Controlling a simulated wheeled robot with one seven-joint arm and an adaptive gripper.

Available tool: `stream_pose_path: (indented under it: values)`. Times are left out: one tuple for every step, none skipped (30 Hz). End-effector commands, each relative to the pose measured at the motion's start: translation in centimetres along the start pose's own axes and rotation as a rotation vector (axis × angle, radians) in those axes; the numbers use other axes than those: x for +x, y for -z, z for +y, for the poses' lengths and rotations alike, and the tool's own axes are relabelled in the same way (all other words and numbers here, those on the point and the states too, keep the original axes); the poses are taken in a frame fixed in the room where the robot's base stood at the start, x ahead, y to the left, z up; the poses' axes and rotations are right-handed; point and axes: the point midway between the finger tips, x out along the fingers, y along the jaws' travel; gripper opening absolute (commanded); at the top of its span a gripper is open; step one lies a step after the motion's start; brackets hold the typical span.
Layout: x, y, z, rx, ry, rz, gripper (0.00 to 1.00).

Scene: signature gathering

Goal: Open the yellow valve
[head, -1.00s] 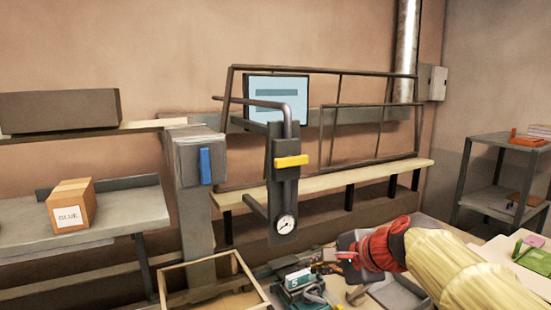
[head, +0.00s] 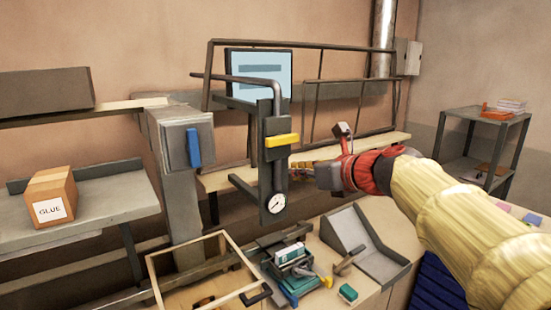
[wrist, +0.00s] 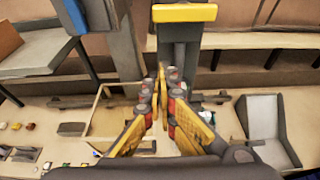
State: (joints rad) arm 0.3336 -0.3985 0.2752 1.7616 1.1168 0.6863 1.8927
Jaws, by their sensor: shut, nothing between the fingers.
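The yellow valve handle (head: 282,140) lies horizontally on a dark upright panel (head: 272,175) with a round gauge (head: 277,203) near its bottom. In the wrist view the yellow handle (wrist: 185,12) is at the top edge, above my fingertips. My gripper (head: 292,169) is right of the panel and a little below the handle in the head view, its tips partly hidden by or close to the panel. In the wrist view my gripper (wrist: 162,78) has its yellow fingers closed together and empty, apart from the handle.
A grey box with a blue lever (head: 194,147) stands left of the panel. A bent pipe (head: 255,80) runs above the handle. Below are an open wooden tray (head: 215,240), a cluttered bench and a grey sloped holder (head: 362,240). A labelled carton (head: 51,197) sits far left.

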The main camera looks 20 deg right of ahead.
Motion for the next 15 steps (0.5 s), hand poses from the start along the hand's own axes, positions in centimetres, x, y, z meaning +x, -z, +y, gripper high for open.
stream_pose_path:
  values:
    - [0.0,0.0,0.0,-0.001,0.000,0.000,0.00]
    - [0.0,0.0,0.0,-0.001,0.000,0.000,0.00]
    - [0.0,0.0,0.0,-0.001,0.000,0.000,0.00]
    - [0.1,0.0,0.0,-0.001,0.000,0.001,0.00]
    - [0.1,0.0,0.0,-0.001,-0.001,0.001,0.00]
    - [0.3,0.0,0.0,-0.002,-0.001,0.001,0.00]
    - [0.5,0.1,0.0,-0.002,-0.001,0.002,0.00]
    - [0.8,0.1,0.0,-0.002,-0.002,0.002,0.00]
    - [1.2,0.1,0.0,-0.001,-0.003,0.003,0.00]
    - [1.7,0.1,0.0,-0.002,-0.003,0.003,0.00]
    - [2.1,0.1,0.1,-0.002,-0.003,0.003,0.00]
    - [2.8,0.1,0.1,-0.003,-0.004,0.004,0.00]
    - [3.3,0.1,0.1,-0.003,-0.004,0.003,0.00]
    - [3.9,0.1,0.1,-0.003,-0.003,0.003,0.00]
    - [4.8,0.1,0.1,-0.003,-0.005,0.004,0.00]
